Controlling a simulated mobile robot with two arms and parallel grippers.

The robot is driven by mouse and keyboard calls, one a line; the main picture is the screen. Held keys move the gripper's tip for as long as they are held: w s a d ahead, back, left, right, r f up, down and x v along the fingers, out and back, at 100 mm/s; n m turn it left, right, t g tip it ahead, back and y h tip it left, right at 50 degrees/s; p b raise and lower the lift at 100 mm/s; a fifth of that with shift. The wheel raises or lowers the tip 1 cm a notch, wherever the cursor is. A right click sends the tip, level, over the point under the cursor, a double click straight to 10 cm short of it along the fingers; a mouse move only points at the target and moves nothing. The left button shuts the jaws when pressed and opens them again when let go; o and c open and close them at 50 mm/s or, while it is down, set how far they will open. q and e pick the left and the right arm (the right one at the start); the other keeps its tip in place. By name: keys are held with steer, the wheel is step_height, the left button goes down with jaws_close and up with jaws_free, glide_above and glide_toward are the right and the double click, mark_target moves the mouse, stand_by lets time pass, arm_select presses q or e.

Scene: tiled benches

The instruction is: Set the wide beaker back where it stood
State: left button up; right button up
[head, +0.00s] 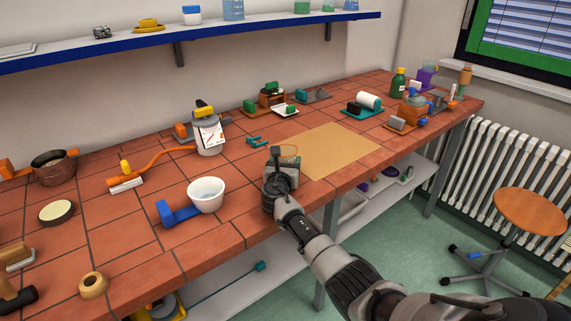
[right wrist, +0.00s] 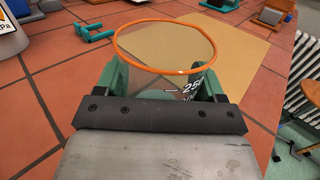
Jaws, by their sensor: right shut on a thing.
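The wide beaker (head: 290,150) is clear glass with an orange rim. My right gripper (head: 283,168) is shut on it, near the bench's front edge and the left side of a tan mat (head: 338,150). In the right wrist view the beaker (right wrist: 168,65) stands upright between the green fingers of my right gripper (right wrist: 165,82), with white markings on its side. Its base is hidden, so I cannot tell whether it touches the bench. My left gripper is out of view.
A white bowl (head: 207,194) with a blue handle stands left of my right gripper. A teal item (head: 258,141) lies behind it. A labelled jar (head: 209,137) stands further back. Most of the tan mat is clear. A stool (head: 530,212) stands right of the bench.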

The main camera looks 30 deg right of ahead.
steer(key=shift+f, duration=0.15)
steer(key=o, duration=1.1)
steer(key=shift+f+b, duration=0.15)
steer(key=shift+b, duration=0.2)
steer(key=shift+s+a, duration=0.25)
steer(key=p+v, duration=0.1)
steer(key=v, duration=0.6)
steer(key=shift+s, duration=0.1)
step_height(320, 180, up, 8)
steer(key=p, duration=0.1)
